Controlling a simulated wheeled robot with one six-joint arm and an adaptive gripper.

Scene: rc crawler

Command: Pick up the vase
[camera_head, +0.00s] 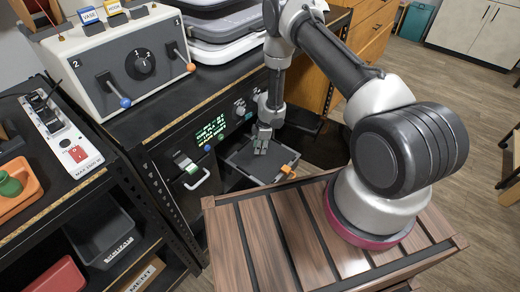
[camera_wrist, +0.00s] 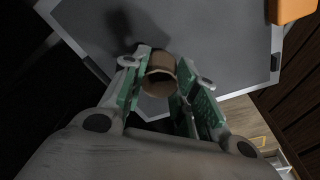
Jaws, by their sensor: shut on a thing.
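The vase (camera_wrist: 158,80) shows in the wrist view as a small brown, round, hollow piece between my fingertips. My gripper (camera_wrist: 160,88) is shut on it, with a green-padded finger on each side. In the head view my gripper (camera_head: 262,140) points down over a dark grey tray (camera_head: 243,170); the vase cannot be made out there. The tray's flat grey surface also shows in the wrist view (camera_wrist: 215,45) beyond the vase. I cannot tell whether the vase touches the tray.
An orange clip (camera_head: 288,172) sits on the tray's edge. A control box with levers (camera_head: 130,60) stands on the black bench at left. A shelf at far left holds a power strip (camera_head: 62,135) and an orange tray (camera_head: 15,190) with a green object.

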